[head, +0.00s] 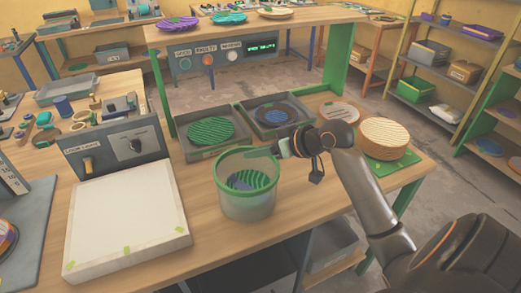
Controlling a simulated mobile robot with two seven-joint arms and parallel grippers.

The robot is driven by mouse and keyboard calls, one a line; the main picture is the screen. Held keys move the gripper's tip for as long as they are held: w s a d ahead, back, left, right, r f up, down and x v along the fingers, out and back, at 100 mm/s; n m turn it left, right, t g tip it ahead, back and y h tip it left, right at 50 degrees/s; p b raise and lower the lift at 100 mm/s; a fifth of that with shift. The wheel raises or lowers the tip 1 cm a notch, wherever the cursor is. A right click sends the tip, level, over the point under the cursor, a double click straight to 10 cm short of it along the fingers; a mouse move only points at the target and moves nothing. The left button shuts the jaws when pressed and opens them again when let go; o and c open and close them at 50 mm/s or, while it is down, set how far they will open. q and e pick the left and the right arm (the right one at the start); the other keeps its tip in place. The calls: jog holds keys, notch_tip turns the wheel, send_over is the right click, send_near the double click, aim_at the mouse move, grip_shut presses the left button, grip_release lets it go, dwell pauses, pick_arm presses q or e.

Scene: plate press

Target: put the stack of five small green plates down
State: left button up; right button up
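Green ribbed plates (212,130) lie in the left grey tray (194,153) on the wooden bench; I cannot count how many are stacked. My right gripper (264,152) reaches in from the right and is over the back rim of the translucent green bucket (248,202). A dark greenish shape shows at its tip; I cannot tell whether this is its fingers or something held. Inside the bucket lies a green and blue ribbed plate (250,180), partly seen through the wall. My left gripper is not in view.
The right tray holds a dark blue plate (272,116). A tall cream stack (384,138) stands on a green mat (399,165) at the right. A white light box (128,228) and a control box (112,142) stand at the left. A raised shelf (240,28) spans the back.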

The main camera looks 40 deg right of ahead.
dwell(0.3)
jog(key=v, duration=1.2)
jog(key=shift+r, duration=0.6)
